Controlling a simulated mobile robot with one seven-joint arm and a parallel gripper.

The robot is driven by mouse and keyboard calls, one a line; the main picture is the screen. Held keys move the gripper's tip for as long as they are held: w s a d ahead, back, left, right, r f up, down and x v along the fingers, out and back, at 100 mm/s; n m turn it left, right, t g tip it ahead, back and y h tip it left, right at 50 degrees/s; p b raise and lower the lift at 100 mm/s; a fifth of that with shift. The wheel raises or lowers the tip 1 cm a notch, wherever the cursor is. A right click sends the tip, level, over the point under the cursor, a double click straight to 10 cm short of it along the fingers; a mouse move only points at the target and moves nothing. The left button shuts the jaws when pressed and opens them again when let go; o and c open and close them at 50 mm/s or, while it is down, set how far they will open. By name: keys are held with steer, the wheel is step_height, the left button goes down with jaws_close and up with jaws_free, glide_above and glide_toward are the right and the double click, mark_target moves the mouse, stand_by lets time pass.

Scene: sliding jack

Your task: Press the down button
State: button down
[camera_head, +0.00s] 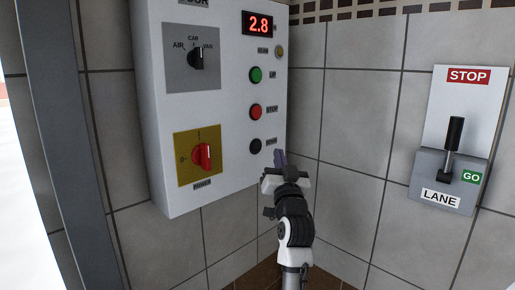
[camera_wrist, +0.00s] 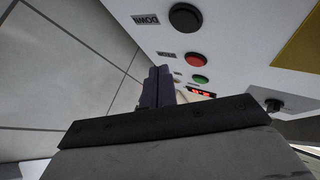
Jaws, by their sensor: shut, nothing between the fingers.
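The down button (camera_head: 255,146) is a round black button, lowest of the button column on the white control box (camera_head: 222,160). In the wrist view it is the dark round button (camera_wrist: 185,18) beside a label reading DOWN (camera_wrist: 145,19). My gripper (camera_head: 280,158) is shut and empty, to the right of the down button in the head view. In the wrist view my fingertips (camera_wrist: 158,72) are together, apart from the down button in the picture. I cannot tell their exact distance from the panel.
Above it are the red stop button (camera_head: 256,111), the green up button (camera_head: 256,74) and a display (camera_head: 257,23) reading 2.8. A selector knob (camera_head: 197,58) and a red power switch (camera_head: 203,157) are left. A lane lever (camera_head: 452,145) is on the right wall.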

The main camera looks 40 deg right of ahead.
mark_target(256, 147)
steer(key=shift+w+a, duration=0.2)
steer(key=shift+w, duration=1)
steer(key=shift+w+a, duration=0.15)
steer(key=shift+w, duration=1)
steer(key=shift+w, duration=0.15)
steer(key=shift+w+a, duration=0.1)
steer(key=shift+w, duration=0.2)
